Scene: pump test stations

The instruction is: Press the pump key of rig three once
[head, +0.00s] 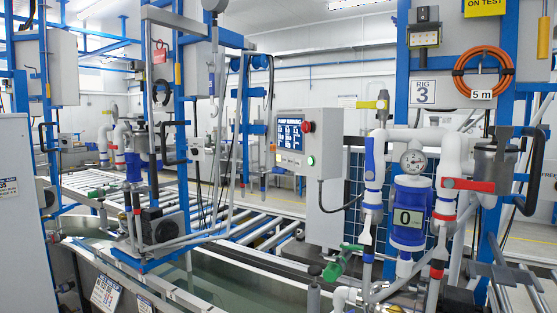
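The sign marked RIG 3 (423,92) hangs on a blue-framed post at the right. Below it is pipework with a round dial gauge (413,161) and a blue meter (409,234) reading 0. Left of this pipework, a grey control panel (293,133) has a lit blue screen headed with what looks like PUMP RUNNING. A red mushroom button (307,126) and a small green button (311,160) sit at the panel's right edge. The keys on the screen are too small to read. Neither of my grippers is in view.
A long water trough (235,275) runs across the front below the panel. A roller conveyor (270,232) lies behind it. Another rig with a blue frame (180,120) stands at the left. A coiled orange hose (483,72) hangs at the upper right. Pipes with a green-handled valve (342,263) stick out in front.

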